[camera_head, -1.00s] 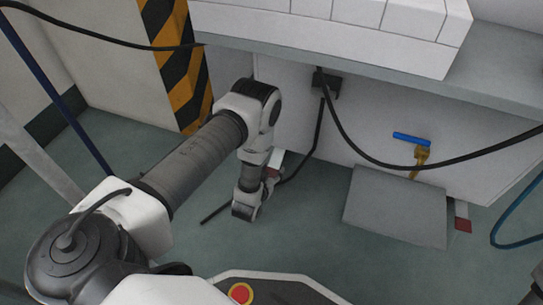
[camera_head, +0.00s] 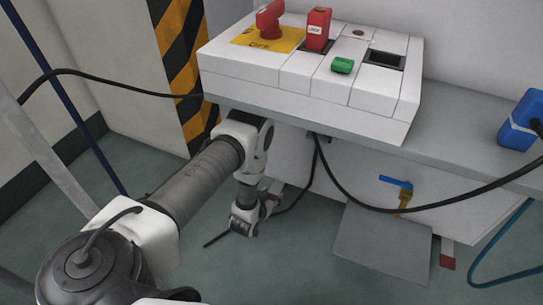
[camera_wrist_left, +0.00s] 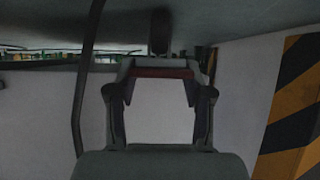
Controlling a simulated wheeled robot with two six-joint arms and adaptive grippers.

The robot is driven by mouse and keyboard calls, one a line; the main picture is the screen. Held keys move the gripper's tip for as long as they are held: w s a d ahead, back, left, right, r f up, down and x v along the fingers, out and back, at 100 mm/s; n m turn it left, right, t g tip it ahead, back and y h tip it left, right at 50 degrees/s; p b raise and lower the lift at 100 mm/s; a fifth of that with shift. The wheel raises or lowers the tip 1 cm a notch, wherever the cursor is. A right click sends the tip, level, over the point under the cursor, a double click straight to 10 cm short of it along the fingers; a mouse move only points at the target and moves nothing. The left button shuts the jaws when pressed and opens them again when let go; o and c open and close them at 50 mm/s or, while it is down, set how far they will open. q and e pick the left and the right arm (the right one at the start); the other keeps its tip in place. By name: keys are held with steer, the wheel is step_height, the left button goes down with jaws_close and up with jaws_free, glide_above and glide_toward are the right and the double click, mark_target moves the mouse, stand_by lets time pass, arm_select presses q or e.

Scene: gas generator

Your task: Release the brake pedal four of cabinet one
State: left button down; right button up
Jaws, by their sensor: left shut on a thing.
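A small brake pedal (camera_head: 277,187), pale with a red part, sticks out low from the white cabinet, left of the grey plate. My left gripper (camera_head: 266,207) is down at it near the floor and covers much of it. In the left wrist view my left gripper (camera_wrist_left: 160,85) has its fingers on both sides of a pale piece with a dark red edge (camera_wrist_left: 160,73), which I take for the pedal. The gripper is shut on it. A similar pedal with a red end (camera_head: 447,258) shows at the right. My right gripper is not in view.
The cabinet top carries a white panel (camera_head: 300,85) with a red handle, a red switch and a green button. A black cable (camera_head: 350,190) hangs in front. A blue-handled valve (camera_head: 397,182) and a grey plate (camera_head: 380,245) are at right. Floor is free in front.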

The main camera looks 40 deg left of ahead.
arm_select(q)
steer(key=shift+w+a+r, duration=0.1)
steer(key=shift+w+r, duration=0.15)
steer(key=shift+w, duration=0.05)
steer(key=shift+c, duration=2.2)
jaws_free()
steer(key=shift+s, duration=0.1)
steer(key=shift+s, duration=0.2)
steer(key=v, duration=1.1)
steer(key=shift+s, duration=0.25)
